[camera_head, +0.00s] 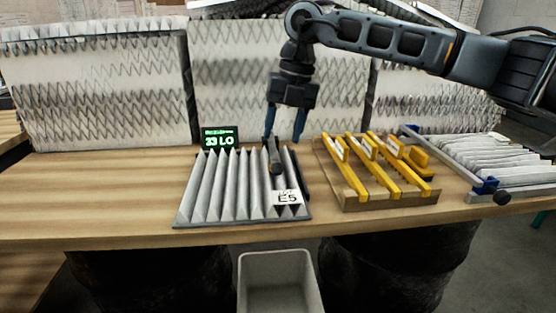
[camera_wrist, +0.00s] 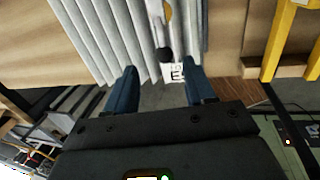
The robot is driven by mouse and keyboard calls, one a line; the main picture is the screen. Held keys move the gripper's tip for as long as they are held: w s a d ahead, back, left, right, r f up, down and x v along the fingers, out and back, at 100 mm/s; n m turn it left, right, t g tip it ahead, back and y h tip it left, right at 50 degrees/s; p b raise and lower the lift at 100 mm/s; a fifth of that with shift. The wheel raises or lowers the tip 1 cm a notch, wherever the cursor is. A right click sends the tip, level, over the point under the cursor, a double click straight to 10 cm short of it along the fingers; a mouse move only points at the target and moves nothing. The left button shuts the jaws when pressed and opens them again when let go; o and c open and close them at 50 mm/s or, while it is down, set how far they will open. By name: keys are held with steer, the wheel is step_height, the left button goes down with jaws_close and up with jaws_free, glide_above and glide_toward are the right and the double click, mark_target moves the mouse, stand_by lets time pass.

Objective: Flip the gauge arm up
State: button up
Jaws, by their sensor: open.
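The grey pleated filter (camera_head: 222,190) lies on the wooden table with a white E5 label (camera_head: 288,198) at its front right corner. The gauge arm (camera_head: 273,150) is a grey bar lying low over the pleats, with a dark knob at its near end. In the wrist view the knob (camera_wrist: 165,54) and bar show over the pleats, between my fingers in the picture. My gripper (camera_head: 284,138) is open and points down above the filter's back right; it also shows in the wrist view (camera_wrist: 160,80). I cannot tell whether a finger touches the bar.
A small display (camera_head: 219,138) reading "23 LO" stands behind the filter. A wooden rack (camera_head: 390,203) with yellow bars (camera_head: 372,165) is close on the right. A filter stack (camera_head: 510,162) with a blue bar stands farther right. A bin (camera_head: 276,257) is in front. The table's left is clear.

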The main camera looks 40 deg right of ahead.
steer(key=x, duration=0.5)
steer(key=p+x, duration=0.1)
steer(key=x, duration=0.1)
steer(key=shift+d+f, duration=0.2)
steer(key=shift+f, duration=0.2)
steer(key=shift+c, duration=0.2)
jaws_close()
